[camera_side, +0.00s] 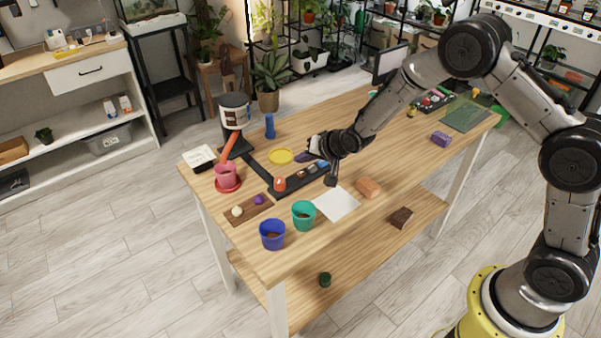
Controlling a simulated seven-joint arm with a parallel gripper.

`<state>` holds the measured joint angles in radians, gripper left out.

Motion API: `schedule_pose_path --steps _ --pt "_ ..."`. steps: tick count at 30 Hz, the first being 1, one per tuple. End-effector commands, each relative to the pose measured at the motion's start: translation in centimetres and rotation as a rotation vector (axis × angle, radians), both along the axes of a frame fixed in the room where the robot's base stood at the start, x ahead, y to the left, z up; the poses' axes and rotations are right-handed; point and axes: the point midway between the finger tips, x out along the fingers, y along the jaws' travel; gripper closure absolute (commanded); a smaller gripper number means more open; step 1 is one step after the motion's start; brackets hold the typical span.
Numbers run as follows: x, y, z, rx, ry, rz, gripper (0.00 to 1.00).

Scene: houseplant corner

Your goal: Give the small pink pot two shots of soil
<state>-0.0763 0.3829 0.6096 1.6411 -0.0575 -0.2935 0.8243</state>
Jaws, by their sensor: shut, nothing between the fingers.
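The small pink pot (225,173) stands upright on a red saucer (229,188) at the table's left end. Behind it is a soil dispenser with a white and brown drum (234,112) and an orange chute (230,147) slanting down toward the pot. The soil inside the pot cannot be made out.
A blue pot (272,234) and a teal pot (303,215) stand near the front edge, beside a white sheet (337,204) and an orange-brown block (368,187). A yellow dish (280,156) and a blue bottle (270,126) are behind the bar. The table's right middle is fairly clear.

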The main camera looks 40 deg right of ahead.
Motion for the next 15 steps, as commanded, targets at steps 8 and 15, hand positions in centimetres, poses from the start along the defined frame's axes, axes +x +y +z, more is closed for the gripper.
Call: schedule_pose_path --steps 8,15 --pt "0.0 0.0 2.4 -0.001 0.001 -0.001 1.0" --pt "-0.1 0.0 3.1 0.0 0.001 0.0 1.0"
